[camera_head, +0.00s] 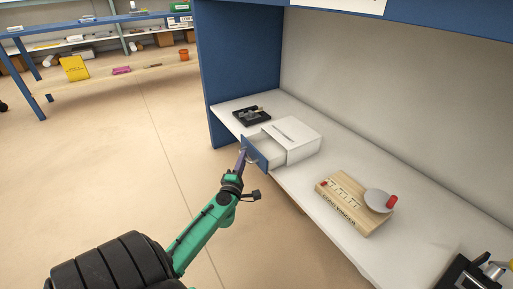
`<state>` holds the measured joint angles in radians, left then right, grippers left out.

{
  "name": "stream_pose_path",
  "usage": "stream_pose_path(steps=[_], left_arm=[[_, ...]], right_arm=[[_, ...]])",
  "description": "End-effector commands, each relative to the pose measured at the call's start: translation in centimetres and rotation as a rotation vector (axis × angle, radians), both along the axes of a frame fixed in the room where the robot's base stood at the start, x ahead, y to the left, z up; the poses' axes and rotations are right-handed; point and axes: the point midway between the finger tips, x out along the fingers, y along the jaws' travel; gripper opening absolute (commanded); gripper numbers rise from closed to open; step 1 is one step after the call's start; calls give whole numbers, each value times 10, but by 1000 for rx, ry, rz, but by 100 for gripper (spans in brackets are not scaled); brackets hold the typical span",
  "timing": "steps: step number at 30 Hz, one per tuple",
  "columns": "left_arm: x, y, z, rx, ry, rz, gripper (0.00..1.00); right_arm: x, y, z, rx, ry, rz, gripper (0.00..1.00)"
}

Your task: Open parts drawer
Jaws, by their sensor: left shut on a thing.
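The parts drawer is a white box (296,135) on the white workbench, with a blue-fronted drawer (262,155) pulled partway out of it towards the front edge. The inside of the drawer shows as a pale, shallow space. My left gripper (243,158) is at the blue front, shut on the drawer's handle, which the fingers largely hide. My green left arm comes up from the lower left. My right gripper is not in view.
A wooden block with a grey disc and red knob (358,202) lies right of the box. A small black tray (251,115) sits left of it. A blue side panel (240,70) bounds the bench at the left. Dark equipment (465,274) stands at the lower right. The floor in front is clear.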

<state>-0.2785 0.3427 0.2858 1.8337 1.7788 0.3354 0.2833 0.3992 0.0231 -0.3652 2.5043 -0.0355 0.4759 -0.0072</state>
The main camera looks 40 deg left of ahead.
Motion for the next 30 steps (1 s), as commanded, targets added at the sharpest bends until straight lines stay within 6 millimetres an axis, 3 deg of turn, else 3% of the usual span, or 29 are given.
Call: stream_pose_path(steps=[3, 12, 13, 15, 25, 30], left_arm=[[-15, 3, -2, -3, 4, -3, 0], [-17, 3, -1, -1, 2, -4, 0], [-16, 4, -1, -1, 2, -4, 18], [-16, 4, -1, -1, 2, -4, 44], [-17, 4, -1, 0, 1, -2, 44], [-34, -6, -4, -2, 4, -2, 44]], right_arm=[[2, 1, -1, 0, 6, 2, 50], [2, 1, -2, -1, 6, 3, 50], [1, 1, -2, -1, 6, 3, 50], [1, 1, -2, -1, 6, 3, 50], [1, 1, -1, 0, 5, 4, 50], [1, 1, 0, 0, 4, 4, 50]])
